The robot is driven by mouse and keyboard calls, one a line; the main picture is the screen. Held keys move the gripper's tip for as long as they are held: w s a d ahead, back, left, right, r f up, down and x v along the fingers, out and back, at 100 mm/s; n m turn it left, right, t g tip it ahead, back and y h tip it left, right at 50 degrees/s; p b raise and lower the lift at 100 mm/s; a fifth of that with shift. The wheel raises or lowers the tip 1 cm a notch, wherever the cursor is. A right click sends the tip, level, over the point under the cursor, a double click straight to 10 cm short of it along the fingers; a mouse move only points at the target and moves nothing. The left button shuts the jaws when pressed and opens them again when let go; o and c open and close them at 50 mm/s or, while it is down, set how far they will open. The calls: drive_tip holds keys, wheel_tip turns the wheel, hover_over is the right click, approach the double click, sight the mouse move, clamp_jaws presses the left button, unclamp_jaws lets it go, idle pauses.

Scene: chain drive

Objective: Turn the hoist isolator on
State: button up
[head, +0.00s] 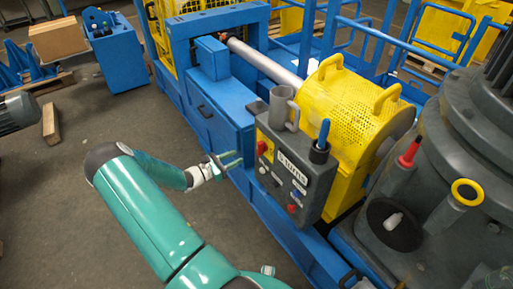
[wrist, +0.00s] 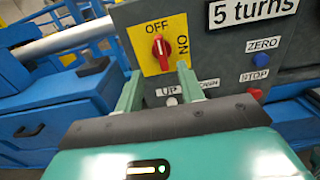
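The hoist isolator is a red rotary knob (wrist: 160,47) on a yellow plate (wrist: 174,27) on the dark control panel. The plate reads OFF at the top and ON, sideways, at the right. The knob's grip stands roughly upright, toward OFF. In the head view the isolator (head: 264,150) is at the panel's upper left. My gripper (head: 239,159) is left of the panel, pointing at it. In the wrist view my gripper (wrist: 159,71) has its two green fingers apart, with nothing between them. The tips appear just below the knob, apart from it.
The panel also has a blue ZERO button (wrist: 263,61), a red STOP button (wrist: 255,93), a white UP button (wrist: 171,101) and a "5 turns" label (wrist: 253,11). A grey mug-like holder (head: 283,108) and a blue-handled tool (head: 322,136) are on its top edge. Open floor (head: 110,120) lies left.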

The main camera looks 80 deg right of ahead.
sight(257, 147)
drive_tip(key=x, duration=1.1)
drive_tip(key=shift+s+d, duration=0.1)
clamp_jaws()
